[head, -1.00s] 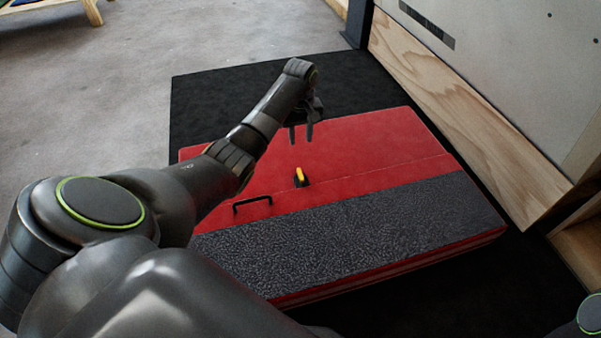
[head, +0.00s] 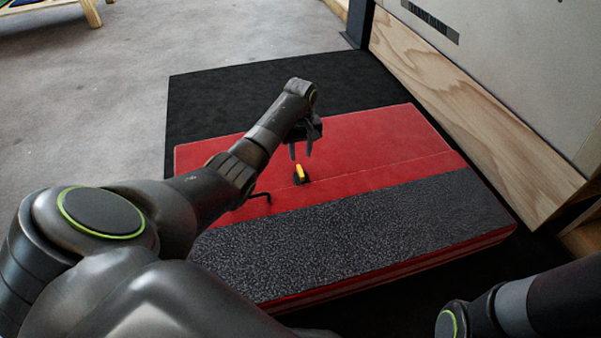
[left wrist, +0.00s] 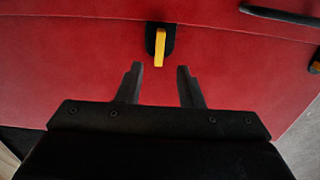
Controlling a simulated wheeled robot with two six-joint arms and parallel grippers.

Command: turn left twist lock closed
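A twist lock with a yellow lever on a black base (head: 300,174) sits on the red pad (head: 385,135). In the left wrist view the yellow lever (left wrist: 160,48) points straight toward my fingers. My left gripper (head: 301,154) is open and empty just above and behind this lock in the head view. In the left wrist view its two fingertips (left wrist: 160,72) are spread either side of the lever's line, apart from it. A second yellow-and-black lock (left wrist: 315,66) shows partly at the right edge there. My right gripper is out of view.
A black carry handle (head: 262,196) on the pad, partly hidden by my left arm, also shows in the left wrist view (left wrist: 278,15). A dark grey textured strip (head: 350,235) runs along the pad's front. A wooden-edged wall (head: 460,110) stands at the right.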

